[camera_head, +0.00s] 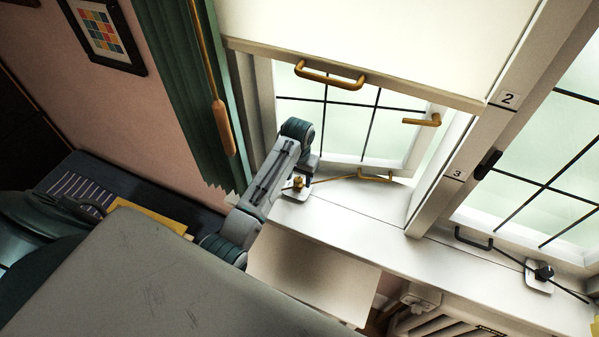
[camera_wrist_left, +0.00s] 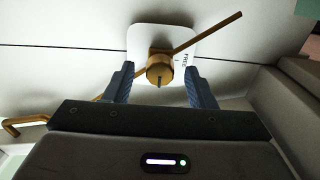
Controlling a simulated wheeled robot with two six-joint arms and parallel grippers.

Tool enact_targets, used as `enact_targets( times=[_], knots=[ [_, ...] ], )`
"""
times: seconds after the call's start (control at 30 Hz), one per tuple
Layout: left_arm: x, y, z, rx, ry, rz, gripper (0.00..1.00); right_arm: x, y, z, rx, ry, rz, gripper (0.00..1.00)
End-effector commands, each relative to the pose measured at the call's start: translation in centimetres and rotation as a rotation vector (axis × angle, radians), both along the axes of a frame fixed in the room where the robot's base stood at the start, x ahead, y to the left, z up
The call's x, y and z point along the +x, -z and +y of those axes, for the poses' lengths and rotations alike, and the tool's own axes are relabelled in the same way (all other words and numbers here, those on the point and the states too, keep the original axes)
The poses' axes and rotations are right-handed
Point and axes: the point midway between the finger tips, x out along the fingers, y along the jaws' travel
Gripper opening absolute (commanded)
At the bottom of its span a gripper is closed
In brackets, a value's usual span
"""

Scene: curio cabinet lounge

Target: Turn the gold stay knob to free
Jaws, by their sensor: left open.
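The gold stay knob (camera_wrist_left: 160,70) sits on a white plate (camera_wrist_left: 136,36) with a gold stay bar (camera_wrist_left: 208,34) running past it. In the head view the knob (camera_head: 298,183) is on the white sill beside my left arm. My left gripper (camera_wrist_left: 160,82) is open, its two blue fingers on either side of the knob; I cannot tell whether they touch it. In the head view its fingertips are hidden behind my arm. My right gripper is not in view.
A gold-handled window (camera_head: 428,120) stands ajar above the sill. A white blind (camera_head: 380,40) with a gold pull hangs over it. A green curtain (camera_head: 175,90) hangs left. A black stay knob (camera_head: 544,272) sits on the sill at the right.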

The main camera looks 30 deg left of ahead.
Motion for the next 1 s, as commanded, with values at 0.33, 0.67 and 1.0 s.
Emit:
enact_targets(
  times=[0.33,0.67,1.0],
  knots=[
    [0.0,0.0,0.0,0.0,0.0,0.0,0.27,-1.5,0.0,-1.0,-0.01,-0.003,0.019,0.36],
    [0.0,0.0,0.0,0.0,-0.011,0.0,0.06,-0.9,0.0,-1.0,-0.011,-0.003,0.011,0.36],
    [0.0,0.0,0.0,0.0,-0.169,-0.001,0.06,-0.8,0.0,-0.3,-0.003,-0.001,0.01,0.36]
  ],
)
